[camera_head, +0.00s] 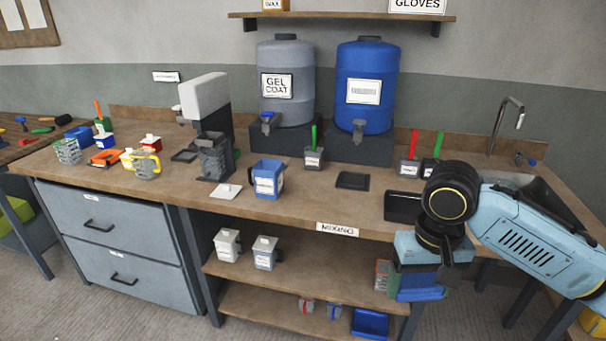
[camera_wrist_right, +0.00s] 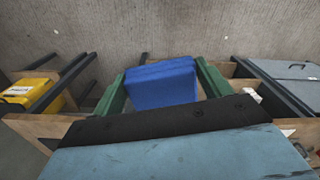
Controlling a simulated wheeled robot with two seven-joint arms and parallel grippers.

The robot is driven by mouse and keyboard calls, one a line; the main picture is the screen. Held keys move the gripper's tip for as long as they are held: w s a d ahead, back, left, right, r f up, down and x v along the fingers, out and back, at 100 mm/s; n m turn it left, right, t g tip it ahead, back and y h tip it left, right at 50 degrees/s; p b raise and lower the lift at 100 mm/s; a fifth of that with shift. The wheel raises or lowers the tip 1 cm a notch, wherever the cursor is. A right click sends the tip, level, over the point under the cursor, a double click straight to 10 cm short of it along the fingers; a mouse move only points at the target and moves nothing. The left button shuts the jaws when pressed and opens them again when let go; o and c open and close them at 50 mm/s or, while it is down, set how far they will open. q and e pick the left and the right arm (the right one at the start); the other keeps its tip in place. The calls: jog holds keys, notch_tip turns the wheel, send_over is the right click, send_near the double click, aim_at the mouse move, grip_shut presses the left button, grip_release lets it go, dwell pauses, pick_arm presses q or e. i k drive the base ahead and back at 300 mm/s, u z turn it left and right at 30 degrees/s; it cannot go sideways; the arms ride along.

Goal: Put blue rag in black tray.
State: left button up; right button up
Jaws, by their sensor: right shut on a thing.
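My right gripper (camera_head: 420,280) hangs at the right front end of the workbench, pointing down. Its green fingers are shut on a blue rag, a folded block (camera_head: 420,292) that shows more clearly between the fingers in the right wrist view (camera_wrist_right: 160,84). A flat black tray (camera_head: 402,206) lies on the bench top behind and left of the gripper, its right side partly covered by my arm. A smaller black tray (camera_head: 352,180) lies farther back. I cannot tell which of these the task names. My left gripper is out of view.
A blue pitcher (camera_head: 267,179) stands left of the trays. Cups with red and green handles (camera_head: 410,167) stand behind them. Large grey (camera_head: 287,100) and blue (camera_head: 366,95) drums stand at the back. A blue tray (camera_head: 370,323) lies on the lowest shelf.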

aim_at(410, 212)
jog(key=u, duration=0.75)
jog(key=i, duration=1.45)
jog(key=z, duration=0.35)
